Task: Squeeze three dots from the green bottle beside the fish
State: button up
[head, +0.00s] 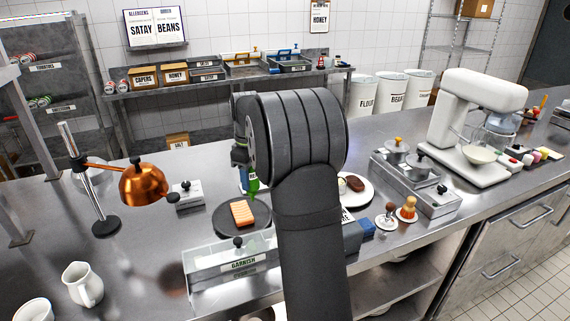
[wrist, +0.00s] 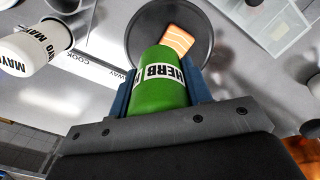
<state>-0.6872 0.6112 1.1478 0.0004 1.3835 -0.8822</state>
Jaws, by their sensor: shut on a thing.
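My gripper (wrist: 160,98) is shut on the green bottle (wrist: 158,82), labelled HERB, with a blue finger on each side of it. In the head view a small part of the green bottle (head: 250,184) shows below my wrist, just behind the dark round plate (head: 228,226). The fish (head: 241,213), an orange striped piece, lies on that plate. In the wrist view the fish (wrist: 178,40) lies beyond the bottle on the dark plate (wrist: 138,20). The bottle hides part of the plate, and its nozzle tip is hidden there. I make out no dots on the plate.
A white MAYO bottle (wrist: 36,48) stands left in the wrist view. A clear GARNISH box (head: 232,263) is in front of the plate. A copper heat lamp (head: 143,185) stands left, and a white plate with meat (head: 355,186) sits right of my arm.

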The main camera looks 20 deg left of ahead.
jog(key=s+a+f+n, duration=0.2)
jog(key=s+a+f, duration=0.2)
jog(key=s, duration=0.4)
jog(key=shift+a, duration=0.25)
jog(key=shift+s, duration=0.1)
jog(key=shift+c, duration=0.5)
jog(key=c, duration=0.5)
jog(key=o, duration=0.7)
jog(key=shift+c, duration=0.5)
